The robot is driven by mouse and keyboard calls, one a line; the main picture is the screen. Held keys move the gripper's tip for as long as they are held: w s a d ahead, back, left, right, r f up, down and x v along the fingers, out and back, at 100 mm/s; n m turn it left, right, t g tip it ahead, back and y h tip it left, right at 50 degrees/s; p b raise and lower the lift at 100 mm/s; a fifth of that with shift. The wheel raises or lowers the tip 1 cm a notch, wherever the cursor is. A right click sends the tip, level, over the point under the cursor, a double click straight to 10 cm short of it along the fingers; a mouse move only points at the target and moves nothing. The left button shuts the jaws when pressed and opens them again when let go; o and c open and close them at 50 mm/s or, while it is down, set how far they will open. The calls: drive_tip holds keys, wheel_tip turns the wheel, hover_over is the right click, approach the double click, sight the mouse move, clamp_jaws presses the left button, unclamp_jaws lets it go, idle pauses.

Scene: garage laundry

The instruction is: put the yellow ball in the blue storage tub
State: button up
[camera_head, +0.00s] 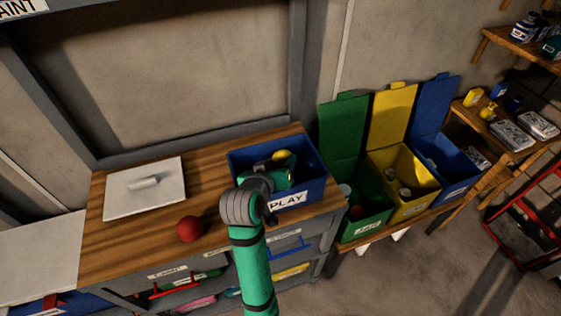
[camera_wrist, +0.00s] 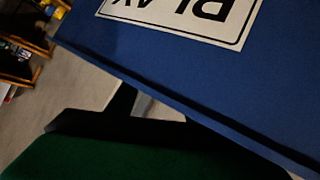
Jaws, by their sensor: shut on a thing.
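The blue storage tub (camera_head: 315,187), labelled PLAY, stands open on the wooden counter in the head view. Its blue wall (camera_wrist: 190,70) and upside-down label fill much of the wrist view. My green gripper (camera_head: 283,166) is over the tub's opening and is shut on the yellow ball (camera_head: 283,156). The ball shows at the gripper's far end, in front of the tub's back wall. My wrist hides part of the tub's front and left side. I cannot tell how far the ball is below the rim. The ball is not visible in the wrist view.
A red ball (camera_head: 189,229) lies on the counter (camera_head: 128,241) left of my arm. A white board (camera_head: 145,188) with a handle lies farther left. Open green (camera_head: 365,220), yellow (camera_head: 418,207) and blue (camera_head: 452,180) lidded bins stand to the right.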

drive_tip(key=shift+f, duration=0.5)
drive_tip(key=o, duration=1.1)
drive_tip(key=shift+w, duration=0.1)
drive_tip(key=shift+c, duration=0.2)
